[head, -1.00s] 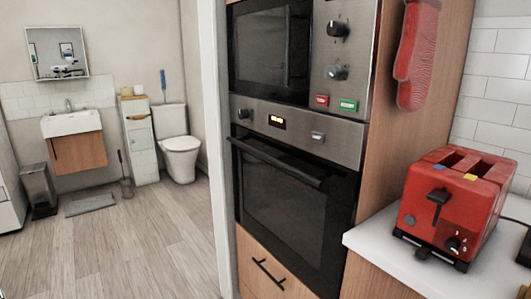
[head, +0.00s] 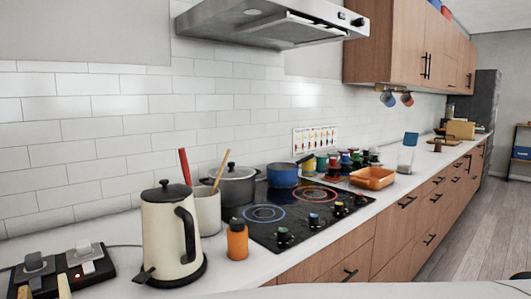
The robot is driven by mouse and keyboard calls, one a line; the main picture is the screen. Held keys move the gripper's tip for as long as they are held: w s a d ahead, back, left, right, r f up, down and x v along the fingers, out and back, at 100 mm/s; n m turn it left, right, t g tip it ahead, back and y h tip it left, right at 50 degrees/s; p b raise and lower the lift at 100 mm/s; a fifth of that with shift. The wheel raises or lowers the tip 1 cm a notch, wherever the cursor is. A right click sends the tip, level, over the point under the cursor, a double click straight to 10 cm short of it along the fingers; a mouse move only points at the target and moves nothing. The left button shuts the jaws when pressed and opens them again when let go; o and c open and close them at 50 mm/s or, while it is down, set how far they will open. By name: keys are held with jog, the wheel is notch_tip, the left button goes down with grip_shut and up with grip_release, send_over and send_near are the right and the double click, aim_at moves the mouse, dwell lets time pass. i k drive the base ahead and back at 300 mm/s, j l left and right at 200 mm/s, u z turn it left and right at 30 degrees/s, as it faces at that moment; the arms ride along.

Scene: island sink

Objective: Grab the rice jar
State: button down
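A clear jar with a blue lid (head: 408,155) stands upright on the white counter, right of the orange tray. It looks pale inside, but it is too small to tell whether this is rice. An orange jar with a dark lid (head: 237,241) stands nearer, between the kettle and the cooktop. Several small jars with coloured lids stand in a row behind the cooktop. My gripper is not in view.
A cream kettle (head: 170,236) and a utensil crock (head: 206,211) stand at the front left. The black cooktop (head: 275,231) bears a blue pot (head: 284,176). The orange tray (head: 372,178) sits beyond it. A range hood (head: 270,25) overhangs.

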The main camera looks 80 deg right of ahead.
aim_at(405, 160)
jog(key=z, duration=3.6)
jog(key=i+l+u, duration=0.15)
jog(key=i+l, duration=1)
jog(key=i, duration=0.15)
jog(key=i+l+u, duration=0.2)
jog(key=i+l, duration=1)
jog(key=l, duration=0.15)
jog(key=i, duration=0.75)
